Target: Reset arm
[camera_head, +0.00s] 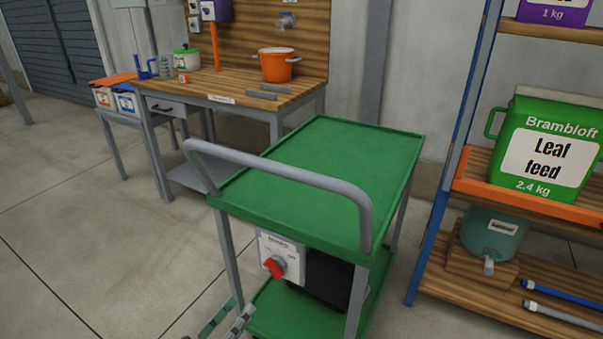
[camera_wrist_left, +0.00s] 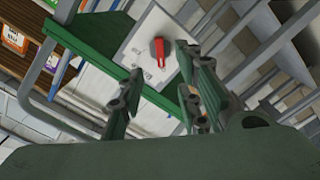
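My left gripper (camera_head: 240,308) shows at the bottom of the head view, in front of the green cart, with its green and grey fingers only partly in frame. In the left wrist view its fingers (camera_wrist_left: 160,85) stand apart with nothing between them. The fingers look clear of the knob. My right gripper is in neither view.
The green cart (camera_head: 330,160) has a grey push handle (camera_head: 275,172) close to my left arm. A blue-framed shelf with a green leaf feed jug (camera_head: 545,150) stands right. A workbench (camera_head: 230,85) with an orange pot (camera_head: 277,65) stands behind. The floor at left is clear.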

